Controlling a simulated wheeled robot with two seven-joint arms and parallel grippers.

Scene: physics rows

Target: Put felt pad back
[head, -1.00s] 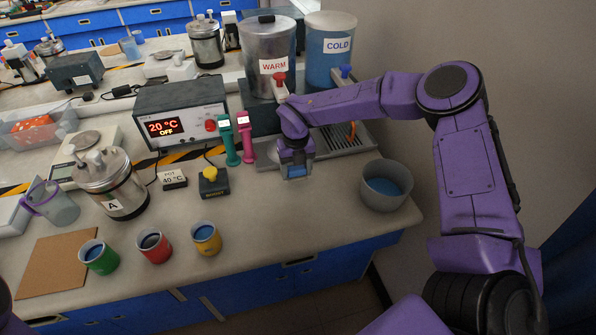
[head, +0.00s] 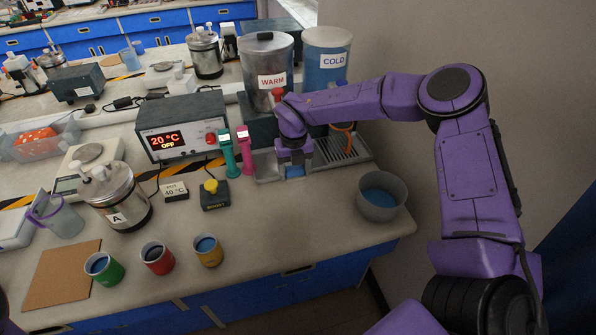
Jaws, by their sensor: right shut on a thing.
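My right gripper (head: 294,168) points down over the left part of the drip tray, in front of the WARM tank. It is shut on a small blue thing (head: 295,172), which looks like the felt pad. Only a small part of it shows below the jaws. I cannot tell whether it touches the tray. My left gripper is out of view.
The drip tray (head: 346,147) lies below the WARM tank (head: 268,70) and COLD tank (head: 326,65). Pink (head: 245,150) and green (head: 227,155) upright tools stand close left. A grey bowl (head: 380,198) stands right. Bare bench lies in front.

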